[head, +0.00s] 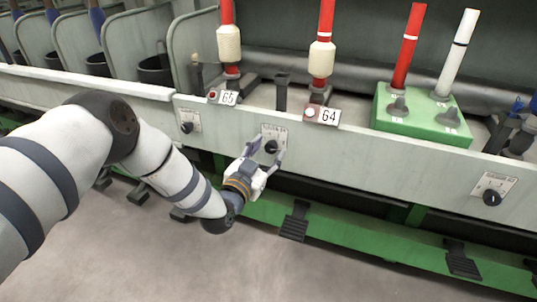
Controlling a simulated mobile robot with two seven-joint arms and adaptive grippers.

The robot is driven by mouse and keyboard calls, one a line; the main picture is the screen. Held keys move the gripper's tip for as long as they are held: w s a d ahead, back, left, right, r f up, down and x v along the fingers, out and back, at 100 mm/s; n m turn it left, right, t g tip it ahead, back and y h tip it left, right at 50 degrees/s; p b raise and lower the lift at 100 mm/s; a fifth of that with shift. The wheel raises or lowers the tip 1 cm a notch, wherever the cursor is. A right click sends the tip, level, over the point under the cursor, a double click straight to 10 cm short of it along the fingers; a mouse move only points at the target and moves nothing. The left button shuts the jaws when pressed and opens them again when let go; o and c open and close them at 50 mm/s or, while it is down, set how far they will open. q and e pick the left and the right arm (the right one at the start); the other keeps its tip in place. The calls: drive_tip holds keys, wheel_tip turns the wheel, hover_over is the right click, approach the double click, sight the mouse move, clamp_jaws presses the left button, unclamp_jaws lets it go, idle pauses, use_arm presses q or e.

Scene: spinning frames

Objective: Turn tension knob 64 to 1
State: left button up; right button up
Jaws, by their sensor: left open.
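Tension knob 64 (271,147) is a small black knob on a light dial plate (281,131) on the front panel, below and left of the label 64 (328,116). My left gripper (268,150) is open, its two fingers on either side of the knob. I cannot tell whether the fingers touch it. The knob's pointer and dial marks are too small to read. My right gripper is not in view.
Another black knob (187,127) sits to the left, below label 65 (228,97), and one (491,197) to the right. A green block (424,118) with red and white spindles stands on the ledge. Pedals (295,222) and a green rail run below. The grey floor is clear.

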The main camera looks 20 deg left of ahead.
use_arm(q)
drive_tip(key=shift+w, duration=0.25)
clamp_jaws()
drive_tip(key=shift+n, duration=0.4)
drive_tip(key=n, duration=0.4)
drive_tip(key=shift+f, duration=0.1)
drive_tip(key=n+b, duration=0.1)
drive_tip(key=n, duration=0.4)
drive_tip(key=shift+f+n+t, duration=0.1)
drive_tip(key=shift+n+t, duration=0.2)
drive_tip(key=shift+n, duration=0.1)
drive_tip(key=n+b, duration=0.1)
drive_tip(key=n, duration=0.4)
drive_tip(key=shift+f+n+y, duration=0.1)
drive_tip(key=shift+n+y, duration=0.2)
drive_tip(key=shift+y, duration=0.1)
drive_tip(key=shift+n+b, duration=0.5)
drive_tip(key=shift+n, duration=1.6)
drive_tip(key=shift+d+n+y, duration=0.1)
drive_tip(key=shift+n+y, duration=0.2)
